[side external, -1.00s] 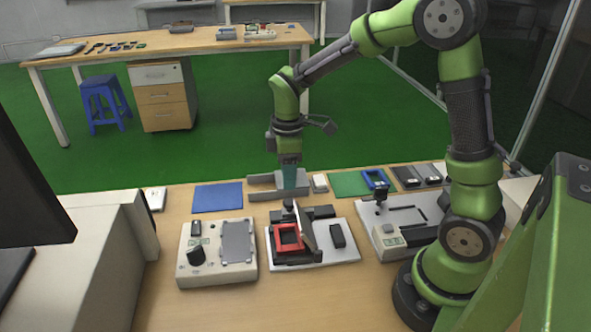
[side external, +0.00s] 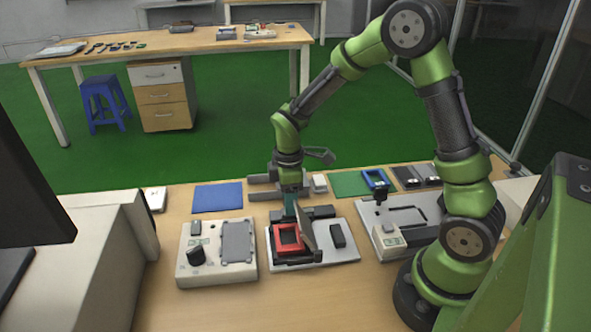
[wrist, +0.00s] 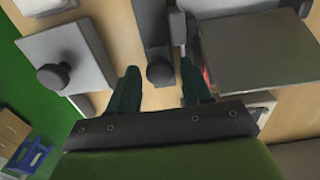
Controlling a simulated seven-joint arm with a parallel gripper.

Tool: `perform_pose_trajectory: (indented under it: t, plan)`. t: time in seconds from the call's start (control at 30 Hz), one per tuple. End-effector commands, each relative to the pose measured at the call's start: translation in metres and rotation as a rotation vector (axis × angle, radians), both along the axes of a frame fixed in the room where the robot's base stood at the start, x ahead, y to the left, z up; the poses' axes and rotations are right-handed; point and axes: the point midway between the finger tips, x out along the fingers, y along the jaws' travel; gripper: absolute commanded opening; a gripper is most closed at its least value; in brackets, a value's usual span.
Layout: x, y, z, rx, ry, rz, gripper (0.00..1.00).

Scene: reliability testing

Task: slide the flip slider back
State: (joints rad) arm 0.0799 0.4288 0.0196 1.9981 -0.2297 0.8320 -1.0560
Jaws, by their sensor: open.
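The flip slider device stands mid-table on a white base plate (side external: 345,252). It has a red frame (side external: 288,237) and a raised, tilted grey flap (side external: 306,229). My gripper (side external: 290,212) points down at its back edge, just behind the red frame. In the wrist view my gripper (wrist: 160,88) is open, one dark green finger on each side of a round black knob (wrist: 160,72). The grey flap (wrist: 255,48) fills the right of that view. Whether the fingers touch the knob cannot be told. The red part is mostly hidden there.
A white box with a black dial (side external: 196,256) stands left of the slider. Another white fixture (side external: 405,220) stands to the right. Behind are a blue mat (side external: 218,197), a grey bracket (side external: 262,190) and a green mat (side external: 348,184). The front table area is clear.

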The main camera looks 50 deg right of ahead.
Motion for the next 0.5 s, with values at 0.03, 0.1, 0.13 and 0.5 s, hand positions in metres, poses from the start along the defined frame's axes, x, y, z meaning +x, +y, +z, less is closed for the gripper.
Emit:
perform_pose_trajectory:
  t: [0.03, 0.1, 0.13, 0.5]
  plan:
    - [0.000, 0.000, 0.000, 0.000, 0.000, 0.000, 0.49]
    - [0.000, 0.000, 0.000, 0.000, 0.000, 0.000, 0.49]
    - [0.000, 0.000, 0.000, 0.000, 0.000, 0.000, 0.49]
    - [0.001, 0.000, 0.024, -0.001, -0.004, 0.001, 0.49]
